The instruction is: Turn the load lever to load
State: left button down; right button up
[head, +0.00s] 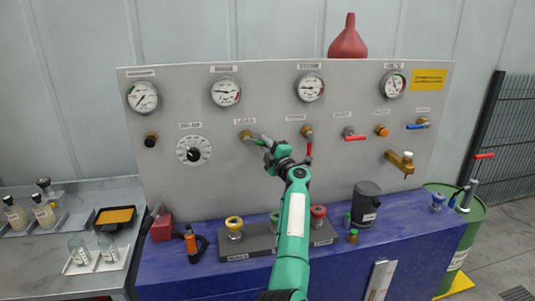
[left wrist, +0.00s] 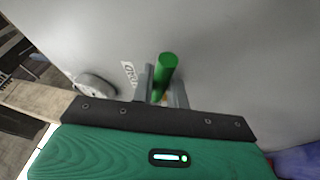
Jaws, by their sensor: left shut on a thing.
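The load lever (head: 260,142) is a green-handled lever on a brass valve body under the "LOAD" label, on the grey panel (head: 220,170). Its handle points right and slightly down in the head view. My left gripper (head: 266,146) is at the handle and shut on it. In the left wrist view the green handle (left wrist: 165,68) stands between the two grey fingers of the left gripper (left wrist: 163,88). The fingers hide the lower part of the handle. My right gripper is not in view.
A red-handled lever (head: 309,149) hangs down just right of my left gripper. A dial (head: 194,150) sits to the left, and gauges line the panel above. A rack (head: 262,245) with coloured knobs and a dark grey pot (head: 366,203) stand on the blue table (head: 420,232).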

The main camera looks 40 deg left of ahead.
pick_arm(q)
jog(key=shift+w+d+r+n+g, duration=0.15)
jog(key=shift+r+n+g, duration=0.2)
jog(key=shift+n, duration=0.55)
jog(key=shift+r+n+h, duration=0.2)
jog(key=shift+n+h, duration=0.1)
jog(key=shift+n, duration=0.1)
jog(key=shift+r+n+g, duration=0.35)
jog(key=shift+n, duration=0.35)
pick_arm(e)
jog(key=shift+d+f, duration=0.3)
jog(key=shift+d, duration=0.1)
pick_arm(q)
jog(key=c, duration=1.4)
grip_release()
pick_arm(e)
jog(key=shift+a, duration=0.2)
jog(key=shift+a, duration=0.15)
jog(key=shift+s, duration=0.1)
